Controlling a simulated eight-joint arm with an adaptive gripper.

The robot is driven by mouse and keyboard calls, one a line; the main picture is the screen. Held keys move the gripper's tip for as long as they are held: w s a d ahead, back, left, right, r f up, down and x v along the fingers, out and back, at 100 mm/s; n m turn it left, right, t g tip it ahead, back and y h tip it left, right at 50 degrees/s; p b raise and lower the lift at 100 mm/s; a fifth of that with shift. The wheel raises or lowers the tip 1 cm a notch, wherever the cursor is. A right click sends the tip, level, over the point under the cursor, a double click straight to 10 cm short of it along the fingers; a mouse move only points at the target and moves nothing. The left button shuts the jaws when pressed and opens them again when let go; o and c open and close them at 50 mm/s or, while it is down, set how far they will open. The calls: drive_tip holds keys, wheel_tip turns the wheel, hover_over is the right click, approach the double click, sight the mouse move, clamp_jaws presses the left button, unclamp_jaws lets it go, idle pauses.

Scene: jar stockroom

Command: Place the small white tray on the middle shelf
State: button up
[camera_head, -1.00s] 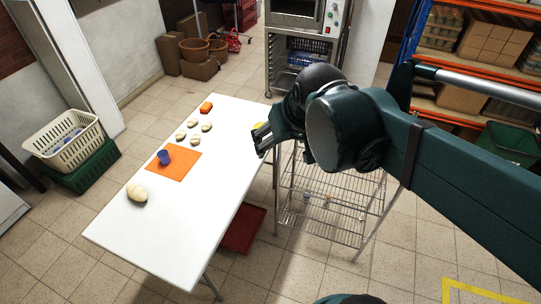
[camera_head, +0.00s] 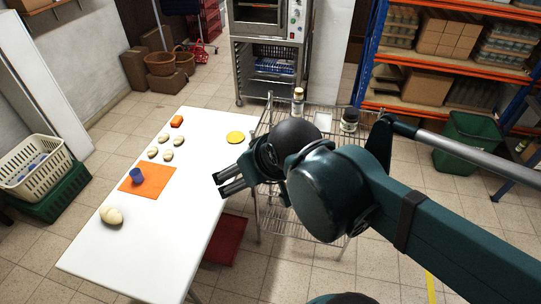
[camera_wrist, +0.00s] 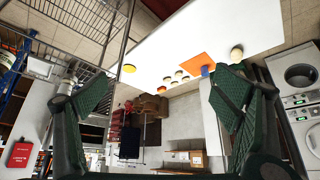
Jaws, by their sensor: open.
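The small white tray (camera_head: 323,121) rests on the top level of a wire rack (camera_head: 270,118), between two jars. It also shows at the left of the wrist view (camera_wrist: 40,67). My gripper (camera_head: 231,184) is open and empty, over the right edge of the white table, nearer to me than the tray and apart from it. Its spread fingers also show in the wrist view (camera_wrist: 162,98). My arm hides much of the rack's middle, so its middle level is only partly visible.
A tall bottle (camera_head: 298,101) and a dark jar (camera_head: 349,121) flank the tray. The white table (camera_head: 190,235) holds dough pieces, an orange mat (camera_head: 155,183), a blue cup (camera_head: 137,176) and a yellow disc (camera_head: 235,137). An oven rack (camera_head: 268,60) stands behind. The table's front is clear.

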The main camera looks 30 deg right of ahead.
drive_tip(key=shift+o, duration=1.1)
drive_tip(key=w+d+r+n+g, duration=0.2)
drive_tip(key=w+d+n+g, duration=0.15)
drive_tip(key=w+d, duration=1.7)
drive_tip(key=w+d+f+n+y, duration=0.1)
drive_tip(key=d+f, duration=0.4)
drive_tip(key=d, duration=0.6)
drive_tip(key=w+d+f+n+y, duration=0.1)
drive_tip(key=d+f, duration=0.4)
drive_tip(key=d, duration=0.6)
drive_tip(key=w+d+f+n+y, duration=0.1)
drive_tip(key=w+d+f+n, duration=0.2)
drive_tip(key=d, duration=0.8)
wheel_tip(320, 180, down, 2)
drive_tip(key=shift+f, duration=0.1)
